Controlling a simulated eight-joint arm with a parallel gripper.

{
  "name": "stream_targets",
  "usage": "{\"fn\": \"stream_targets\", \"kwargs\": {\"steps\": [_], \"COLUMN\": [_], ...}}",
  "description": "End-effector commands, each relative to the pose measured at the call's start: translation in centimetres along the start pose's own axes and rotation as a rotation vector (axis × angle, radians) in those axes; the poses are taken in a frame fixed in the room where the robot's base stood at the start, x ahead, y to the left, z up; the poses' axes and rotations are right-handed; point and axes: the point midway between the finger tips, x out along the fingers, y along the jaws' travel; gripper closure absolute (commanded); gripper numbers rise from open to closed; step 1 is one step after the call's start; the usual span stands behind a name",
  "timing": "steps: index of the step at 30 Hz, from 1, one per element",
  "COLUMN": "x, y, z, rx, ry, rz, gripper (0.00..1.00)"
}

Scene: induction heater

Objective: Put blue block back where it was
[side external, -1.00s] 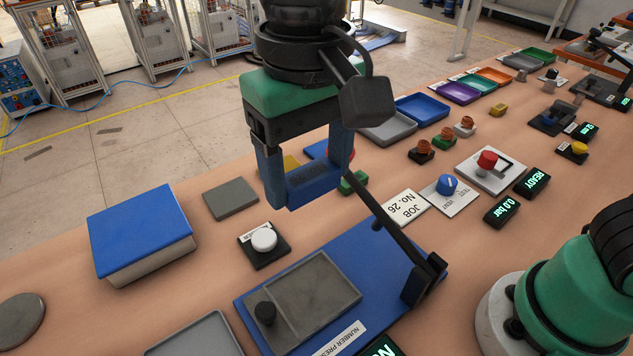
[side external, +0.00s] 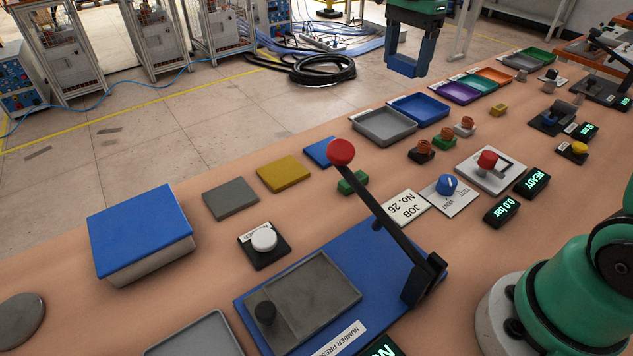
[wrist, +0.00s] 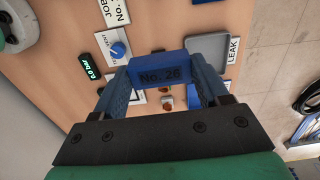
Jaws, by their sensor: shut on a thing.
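My gripper (side external: 408,58) is shut on the blue block (side external: 402,67) and holds it in the air, at the top of the side view, beyond the trays. In the wrist view the blue block (wrist: 160,73) sits between both fingers, with "No. 26" marked on its face. A flat blue pad (side external: 322,152) lies on the table behind the red lever knob, which partly hides it. Next to it lie a yellow pad (side external: 284,174) and a grey pad (side external: 230,198), both bare.
The number press (side external: 350,300) has its lever (side external: 385,215) raised, with a red knob (side external: 341,152). A grey tray (side external: 384,127) and a blue tray (side external: 419,110) stand along the far edge. A large blue-topped box (side external: 140,232) stands at left. A JOB No. 26 card (side external: 402,207) lies mid-table.

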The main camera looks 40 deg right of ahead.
Motion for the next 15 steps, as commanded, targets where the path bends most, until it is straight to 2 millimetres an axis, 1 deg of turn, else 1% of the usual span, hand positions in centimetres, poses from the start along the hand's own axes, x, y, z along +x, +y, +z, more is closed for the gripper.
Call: {"fn": "stream_targets", "kwargs": {"steps": [2,5,15], "x": [0.8,2.8,11.5], "y": [0.0,0.0,0.0], "z": [-0.5,-0.5,-0.4], "rx": [0.021,0.023,0.019], "ry": [0.0,0.0,0.0], "rz": [0.0,0.0,0.0], "gripper": [1.0,1.0,1.0]}}
